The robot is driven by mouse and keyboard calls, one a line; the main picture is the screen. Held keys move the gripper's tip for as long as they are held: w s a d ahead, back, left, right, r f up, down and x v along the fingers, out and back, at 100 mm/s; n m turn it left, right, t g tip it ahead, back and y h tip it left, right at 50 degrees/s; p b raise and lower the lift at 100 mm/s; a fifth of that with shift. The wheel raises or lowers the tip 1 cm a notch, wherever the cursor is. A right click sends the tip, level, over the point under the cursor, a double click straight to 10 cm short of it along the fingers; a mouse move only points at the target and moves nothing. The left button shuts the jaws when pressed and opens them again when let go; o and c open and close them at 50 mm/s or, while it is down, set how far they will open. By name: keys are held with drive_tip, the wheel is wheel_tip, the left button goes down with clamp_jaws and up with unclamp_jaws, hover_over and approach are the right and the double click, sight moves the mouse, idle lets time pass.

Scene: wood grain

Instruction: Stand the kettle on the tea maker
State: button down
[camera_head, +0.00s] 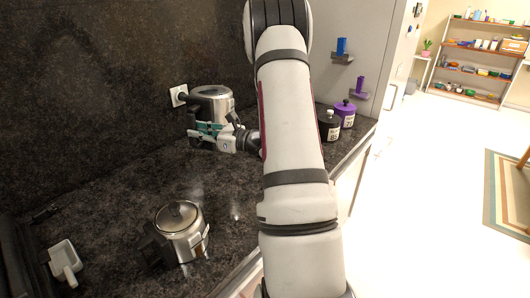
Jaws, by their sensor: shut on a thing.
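A silver cylindrical vessel with a dark top, which I take for the kettle (220,103), is at the back of the dark counter near the wall. My gripper (201,131) is in front of it, shut on its black handle as far as I can see. The fingers and arm hide part of it, and I cannot tell whether its base touches the counter. A second silver vessel with a lid and a black part on its left, perhaps the tea maker (184,235), stands upright on the counter nearer to me, apart from my gripper.
A white scoop-like dish (65,261) lies at the counter's left. A black jar (330,125) and a purple jar (346,113) stand behind my arm on the right. A wall socket (179,95) is beside the kettle. The counter between the vessels is clear.

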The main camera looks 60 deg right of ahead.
drive_tip(key=s+d+f+m+h+b, duration=0.1)
drive_tip(key=s+d+h+b, duration=0.1)
drive_tip(key=s+d+b, duration=0.45)
drive_tip(key=s+d+f+m+h+b, duration=0.1)
drive_tip(key=s+d+h+b, duration=0.15)
drive_tip(key=s, duration=0.75)
drive_tip(key=s+d+f+m+h+b, duration=0.1)
drive_tip(key=s+d+h+b, duration=0.1)
drive_tip(key=s+d+b, duration=0.45)
drive_tip(key=w+d+f+p, duration=0.1)
drive_tip(key=w+d+f, duration=0.1)
drive_tip(key=w, duration=0.4)
drive_tip(key=w+d+f+p, duration=0.1)
drive_tip(key=w+d+f, duration=0.1)
drive_tip(key=w, duration=0.4)
drive_tip(key=shift+w+f+t, duration=0.3)
drive_tip(key=shift+f, duration=0.2)
drive_tip(key=shift+y, duration=0.25)
drive_tip(key=c, duration=1.5)
unclamp_jaws()
drive_tip(key=shift+f, duration=0.2)
drive_tip(key=shift+o, duration=0.2)
